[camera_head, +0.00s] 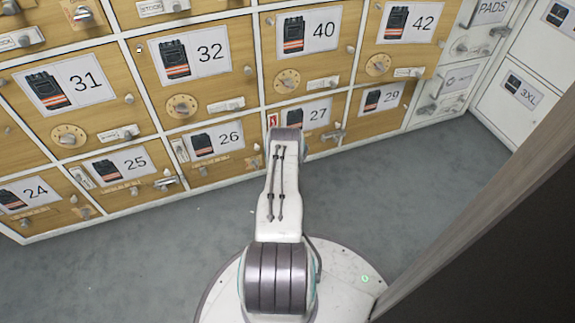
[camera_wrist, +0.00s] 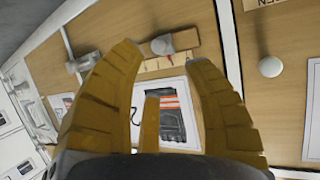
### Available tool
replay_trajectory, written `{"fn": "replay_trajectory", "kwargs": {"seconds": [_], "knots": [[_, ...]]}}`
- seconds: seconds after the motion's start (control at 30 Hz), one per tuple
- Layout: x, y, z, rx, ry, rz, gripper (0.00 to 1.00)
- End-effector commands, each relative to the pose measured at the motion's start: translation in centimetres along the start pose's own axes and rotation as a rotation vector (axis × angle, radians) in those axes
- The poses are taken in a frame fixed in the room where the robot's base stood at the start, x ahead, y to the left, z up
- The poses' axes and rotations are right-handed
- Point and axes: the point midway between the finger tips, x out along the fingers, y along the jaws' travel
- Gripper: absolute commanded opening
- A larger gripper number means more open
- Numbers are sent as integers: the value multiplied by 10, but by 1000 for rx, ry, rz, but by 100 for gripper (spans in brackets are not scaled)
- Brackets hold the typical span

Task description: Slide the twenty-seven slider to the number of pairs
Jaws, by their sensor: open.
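The door numbered 27 (camera_head: 318,114) is in the bottom row in the head view, its lower left hidden by my arm. In the wrist view the picture is about upside down. Past the card is a slider with a grey knob (camera_wrist: 162,45) on a wooden strip, beside a pale marked scale (camera_wrist: 165,65). My gripper (camera_wrist: 163,54) is open, yellow fingers spread, with the knob showing between and just beyond the tips. Whether they touch anything, I cannot tell. The head view hides the gripper behind my arm.
A metal handle (camera_wrist: 82,62) projects left of the slider in the wrist view; a white round knob (camera_wrist: 271,67) is on the right-hand door. In the head view, door 26 (camera_head: 216,145) and door 29 (camera_head: 380,98) flank door 27. Grey floor (camera_head: 130,255) is clear at left.

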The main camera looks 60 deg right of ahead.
Motion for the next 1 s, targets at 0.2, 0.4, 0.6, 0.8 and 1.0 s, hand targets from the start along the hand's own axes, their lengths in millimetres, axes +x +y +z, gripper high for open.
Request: {"fn": "replay_trajectory", "kwargs": {"seconds": [0.2,0.4,0.6,0.8,1.0], "knots": [[-23,0,0,0,-2,0,46],[-37,0,-1,0,1,0,46],[-44,0,-1,0,2,-1,46],[-45,0,-1,0,1,-1,46],[-45,0,-1,0,1,-1,46]]}}
